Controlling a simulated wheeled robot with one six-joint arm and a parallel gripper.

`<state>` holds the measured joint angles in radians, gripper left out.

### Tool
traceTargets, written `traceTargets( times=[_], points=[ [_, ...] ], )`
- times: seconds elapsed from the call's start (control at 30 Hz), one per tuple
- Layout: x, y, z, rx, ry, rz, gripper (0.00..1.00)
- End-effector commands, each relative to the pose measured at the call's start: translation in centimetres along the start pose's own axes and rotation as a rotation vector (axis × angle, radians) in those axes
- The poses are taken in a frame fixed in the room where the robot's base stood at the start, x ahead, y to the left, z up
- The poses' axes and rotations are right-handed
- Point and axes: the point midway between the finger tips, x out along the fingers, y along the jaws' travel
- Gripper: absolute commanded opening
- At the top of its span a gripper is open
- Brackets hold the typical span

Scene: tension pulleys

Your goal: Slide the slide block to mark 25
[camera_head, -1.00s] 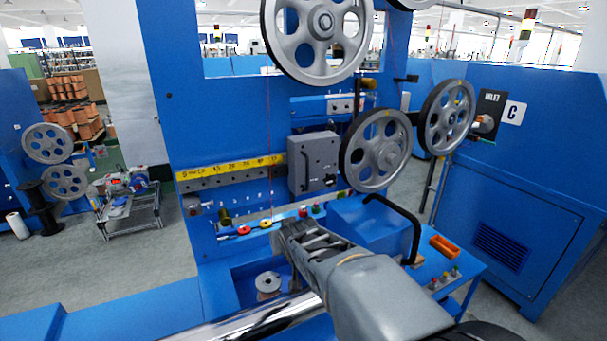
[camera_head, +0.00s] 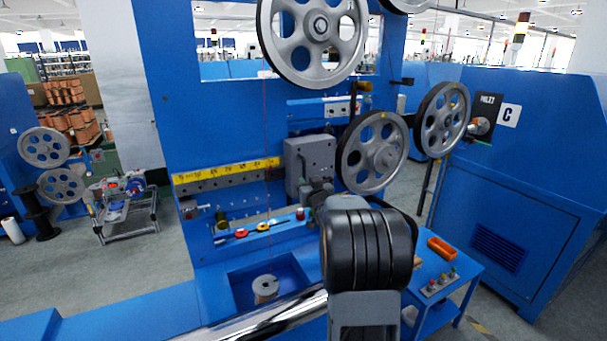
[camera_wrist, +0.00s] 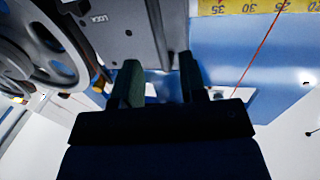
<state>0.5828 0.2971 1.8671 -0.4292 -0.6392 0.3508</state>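The grey slide block (camera_head: 309,160) sits on the rail at the right end of the yellow scale (camera_head: 225,173). In the wrist view the block (camera_wrist: 115,32) fills the top middle, beside the scale (camera_wrist: 255,7), where marks 35, 30, 25 and 20 show; its edge lies beyond 35, away from 25. A dark handle (camera_wrist: 155,30) stands on the block's face. My gripper (camera_wrist: 160,85) is open, its two dark fingers on either side of the handle's end in the picture. I cannot tell whether they touch it. In the head view my arm hides most of the gripper.
A thin red wire (camera_head: 268,120) hangs in front of the scale. Large grey pulleys (camera_head: 373,152) stand right of and above the block. Small coloured knobs (camera_head: 241,233) line the ledge below.

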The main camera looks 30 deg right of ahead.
Motion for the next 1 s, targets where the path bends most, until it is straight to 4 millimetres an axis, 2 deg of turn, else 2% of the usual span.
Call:
traceTargets(
  times=[0.03,0.2,0.4,0.6,0.87,1.0],
  points=[
    [1.1,0.0,-0.1,0.001,-0.002,-0.001,0.39],
    [3.8,0.0,-0.1,-0.001,-0.002,0.000,0.39],
    [5.8,0.0,0.0,-0.001,-0.002,0.000,0.39],
    [6.5,0.0,0.0,0.000,-0.001,0.000,0.39],
    [6.6,0.0,0.0,-0.001,-0.001,0.000,0.39],
    [6.6,0.0,0.0,-0.001,-0.001,0.000,0.27]
  ],
)
